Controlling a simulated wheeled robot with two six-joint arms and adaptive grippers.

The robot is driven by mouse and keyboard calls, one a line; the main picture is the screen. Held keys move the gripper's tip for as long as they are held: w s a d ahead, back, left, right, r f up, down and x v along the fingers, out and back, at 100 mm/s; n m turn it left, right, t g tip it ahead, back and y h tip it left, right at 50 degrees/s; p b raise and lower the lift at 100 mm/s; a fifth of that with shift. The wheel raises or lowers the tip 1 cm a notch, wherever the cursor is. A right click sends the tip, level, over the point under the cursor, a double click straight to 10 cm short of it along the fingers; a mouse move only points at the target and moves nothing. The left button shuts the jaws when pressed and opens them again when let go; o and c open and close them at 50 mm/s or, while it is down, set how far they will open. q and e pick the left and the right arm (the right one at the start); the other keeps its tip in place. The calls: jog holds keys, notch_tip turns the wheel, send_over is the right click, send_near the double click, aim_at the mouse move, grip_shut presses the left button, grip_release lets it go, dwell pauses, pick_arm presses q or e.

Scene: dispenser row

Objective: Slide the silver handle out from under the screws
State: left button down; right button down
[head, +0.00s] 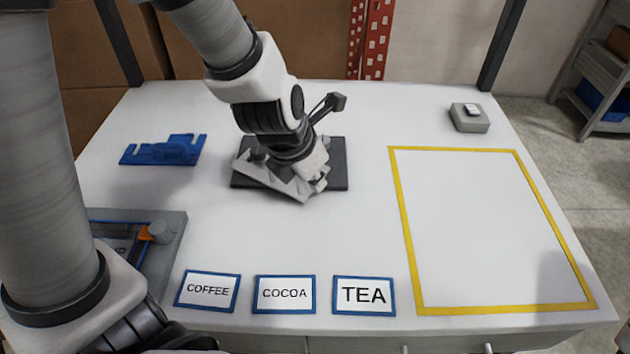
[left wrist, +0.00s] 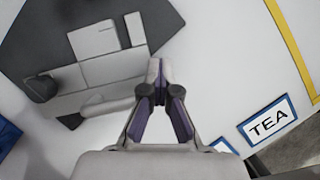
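A light grey metal assembly (head: 268,180) lies on a dark grey plate (head: 338,165) on the white table. In the left wrist view the assembly (left wrist: 110,68) shows several flat pieces and a dark knob (left wrist: 40,88) on the dark plate (left wrist: 35,40). I cannot tell which piece is the silver handle, and I make out no screws. My left gripper (head: 318,181) is low at the assembly's right side and hides part of it. In the left wrist view its fingertips (left wrist: 161,66) are together beside the assembly's edge, with nothing visible between them. My right gripper is not seen.
COFFEE (head: 208,291), COCOA (head: 285,294) and TEA (head: 364,295) cards lie along the front. A blue bracket (head: 165,150) lies at left, above a grey device (head: 165,255). A yellow outline (head: 405,230) encloses clear table at right. A small grey box (head: 470,122) stands behind it.

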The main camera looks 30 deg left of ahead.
pick_arm(q)
jog(key=shift+s+d+f+b, duration=0.1)
jog(key=shift+s+d+b, duration=0.15)
jog(key=shift+b, duration=0.2)
notch_tip(320, 180, up, 6)
jog(key=p, duration=0.6)
jog(key=shift+p, duration=0.4)
jog(key=c, duration=1.4)
grip_release()
